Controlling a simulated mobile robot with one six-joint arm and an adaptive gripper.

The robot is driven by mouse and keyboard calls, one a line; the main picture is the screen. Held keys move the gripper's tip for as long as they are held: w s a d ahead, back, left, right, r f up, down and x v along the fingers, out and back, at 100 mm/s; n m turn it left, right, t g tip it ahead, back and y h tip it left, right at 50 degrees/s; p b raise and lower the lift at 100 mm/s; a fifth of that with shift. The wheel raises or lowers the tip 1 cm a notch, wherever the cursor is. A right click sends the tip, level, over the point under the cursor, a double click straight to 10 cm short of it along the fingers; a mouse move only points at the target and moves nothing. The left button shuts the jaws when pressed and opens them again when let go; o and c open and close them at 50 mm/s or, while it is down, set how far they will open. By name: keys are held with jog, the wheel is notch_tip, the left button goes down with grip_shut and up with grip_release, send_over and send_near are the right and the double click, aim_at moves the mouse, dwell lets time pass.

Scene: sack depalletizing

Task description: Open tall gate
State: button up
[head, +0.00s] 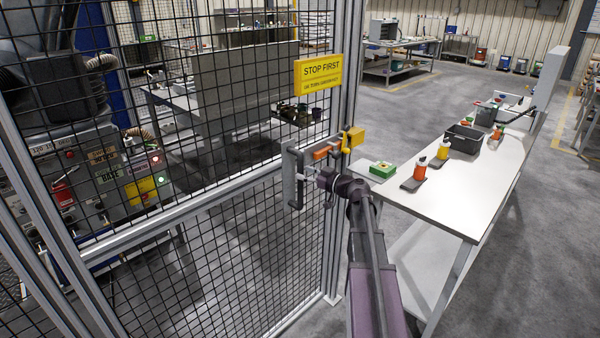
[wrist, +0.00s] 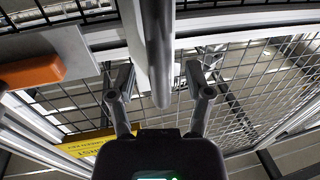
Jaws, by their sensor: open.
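The tall gate (head: 225,215) is a black wire-mesh panel in a grey aluminium frame, and it stands upright at the left and centre of the head view. A grey vertical handle (head: 291,175) is fixed near its right edge, beside an orange latch piece (head: 325,151) and a yellow block (head: 356,137). My gripper (head: 316,172) is at the handle. In the wrist view, my gripper (wrist: 162,82) has its two fingers apart, with the grey handle bar (wrist: 160,50) between them. I cannot tell whether either finger touches the bar.
A yellow "STOP FIRST" sign (head: 318,74) hangs above the handle. A long white workbench (head: 440,190) with bottles and a dark bin (head: 464,138) stands close at the right of my arm. A control cabinet (head: 100,180) is behind the mesh. Grey floor lies beyond the gate.

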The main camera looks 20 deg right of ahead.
jog(key=shift+x, duration=1.05)
grip_shut()
